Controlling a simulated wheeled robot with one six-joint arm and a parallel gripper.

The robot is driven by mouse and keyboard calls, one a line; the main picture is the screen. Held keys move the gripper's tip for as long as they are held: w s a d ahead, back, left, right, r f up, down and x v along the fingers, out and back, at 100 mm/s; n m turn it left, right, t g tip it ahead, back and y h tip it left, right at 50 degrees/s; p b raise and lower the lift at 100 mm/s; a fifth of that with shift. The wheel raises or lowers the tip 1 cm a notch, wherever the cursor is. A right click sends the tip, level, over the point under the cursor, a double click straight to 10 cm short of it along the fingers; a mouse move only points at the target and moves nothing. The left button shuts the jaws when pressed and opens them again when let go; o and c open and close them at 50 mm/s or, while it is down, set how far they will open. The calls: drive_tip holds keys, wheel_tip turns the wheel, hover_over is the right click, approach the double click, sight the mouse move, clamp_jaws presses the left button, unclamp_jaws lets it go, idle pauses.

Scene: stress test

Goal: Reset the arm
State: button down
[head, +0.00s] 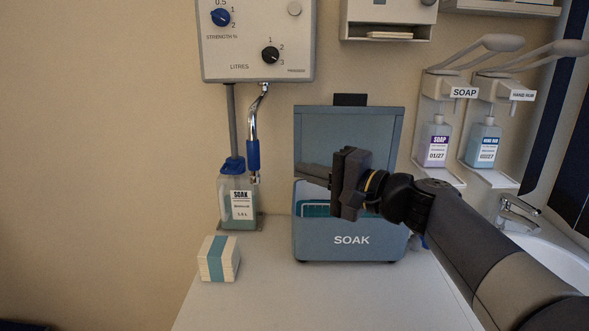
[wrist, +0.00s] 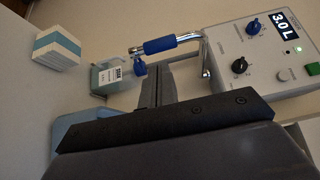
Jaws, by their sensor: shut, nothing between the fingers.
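My gripper (head: 312,174) is at the end of my arm, which reaches in from the lower right of the head view. Its fingers point left and are shut with nothing between them. It is in front of the open blue box marked SOAK (head: 311,241) and hides part of its inside. In the wrist view the fingers (wrist: 157,90) show behind the dark gripper body, and part of the blue box (wrist: 68,128) shows at the lower left.
A SOAK bottle (head: 238,205) stands under the dispenser unit (head: 245,50) beside its blue-handled hose (head: 253,155). A banded block (head: 219,259) sits at the counter's left (head: 330,300). Soap (head: 437,145) and hand-rub (head: 482,145) dispensers hang above a sink (head: 560,265). The front counter is clear.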

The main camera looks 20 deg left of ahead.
drive_tip(key=shift+s+d, duration=1.2)
drive_tip(key=shift+d, duration=0.1)
